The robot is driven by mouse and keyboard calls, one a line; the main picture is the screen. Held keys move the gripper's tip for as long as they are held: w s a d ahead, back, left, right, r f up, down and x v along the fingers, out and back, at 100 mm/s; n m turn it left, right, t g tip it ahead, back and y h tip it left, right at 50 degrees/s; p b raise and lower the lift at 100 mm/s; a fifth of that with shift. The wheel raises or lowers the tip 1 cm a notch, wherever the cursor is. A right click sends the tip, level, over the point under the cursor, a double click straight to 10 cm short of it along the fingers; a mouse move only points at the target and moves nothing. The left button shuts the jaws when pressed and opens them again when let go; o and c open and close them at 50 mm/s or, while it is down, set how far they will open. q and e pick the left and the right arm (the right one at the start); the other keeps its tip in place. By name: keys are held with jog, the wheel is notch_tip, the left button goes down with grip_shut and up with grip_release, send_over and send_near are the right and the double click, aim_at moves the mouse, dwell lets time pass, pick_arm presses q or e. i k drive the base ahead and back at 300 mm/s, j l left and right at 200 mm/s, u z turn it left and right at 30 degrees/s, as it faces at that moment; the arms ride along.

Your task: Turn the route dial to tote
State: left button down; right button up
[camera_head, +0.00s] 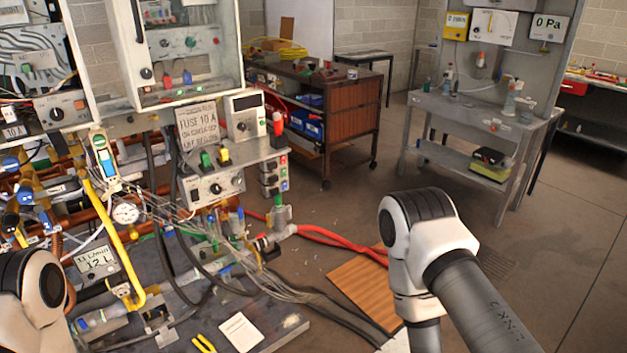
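I cannot tell which knob is the route dial, as no route or tote label is readable. A grey control box (205,190) at the left of centre carries two dark round knobs. A white box (243,117) above it has another dark knob. A grey panel (62,108) at the far left has a larger dark knob. My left arm shows only as a white and dark joint at the lower left edge. My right arm stands at the lower right of centre, apart from the boxes. Neither gripper shows in the head view.
Pipes, hoses and cables crowd the left bench, with a yellow pipe (115,240) and a gauge (126,212). A brown cart (350,110) stands behind. A grey workbench (470,110) is at the back right. The floor at the right is mostly clear.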

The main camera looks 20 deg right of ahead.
aim_at(236, 182)
jog(key=i+z, duration=0.15)
jog(key=z, duration=0.2)
jog(key=i+j+z, duration=0.1)
jog(key=z, duration=0.25)
jog(key=i+j+z, duration=0.1)
jog(key=z, duration=0.25)
jog(key=i+j+z, duration=0.1)
jog(key=j, duration=0.25)
jog(key=i+j+z, duration=0.1)
jog(key=i+j, duration=0.25)
jog(key=i+j+z, duration=0.1)
jog(key=j, duration=0.25)
jog(key=i+j, duration=0.25)
jog(key=j, duration=0.15)
jog(key=i+j+z, duration=0.15)
jog(key=j, duration=0.2)
jog(key=i, duration=0.05)
